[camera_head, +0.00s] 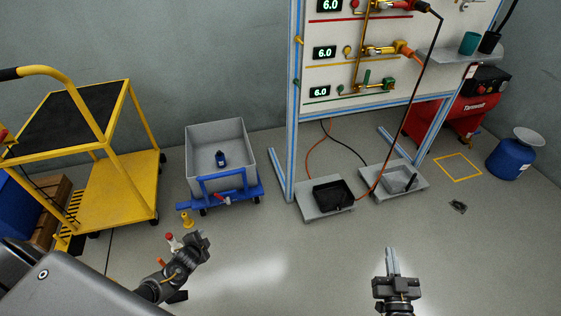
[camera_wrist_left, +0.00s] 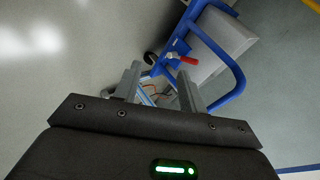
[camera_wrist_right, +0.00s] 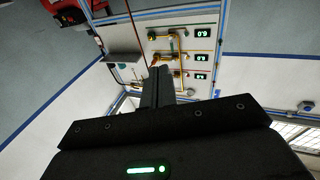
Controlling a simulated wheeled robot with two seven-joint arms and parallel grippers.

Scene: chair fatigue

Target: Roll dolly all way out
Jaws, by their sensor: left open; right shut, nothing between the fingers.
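The dolly is a blue wheeled frame (camera_head: 238,195) carrying a grey bin (camera_head: 202,164) against the wall, left of the test panel. A red-handled clamp (camera_head: 222,198) sits on its front bar. In the left wrist view the blue frame (camera_wrist_left: 237,77) and red clamp handle (camera_wrist_left: 189,60) show beyond the fingers. My right gripper (camera_head: 393,257) is shut and empty over clear floor at the right.
A yellow cart (camera_head: 127,190) stands left of the dolly. Small yellow (camera_head: 187,219) and red-white (camera_head: 174,241) items are near my left gripper. Two grey trays, one with a black bin (camera_head: 333,194), lie under the panel frame (camera_head: 290,130). The front centre floor is clear.

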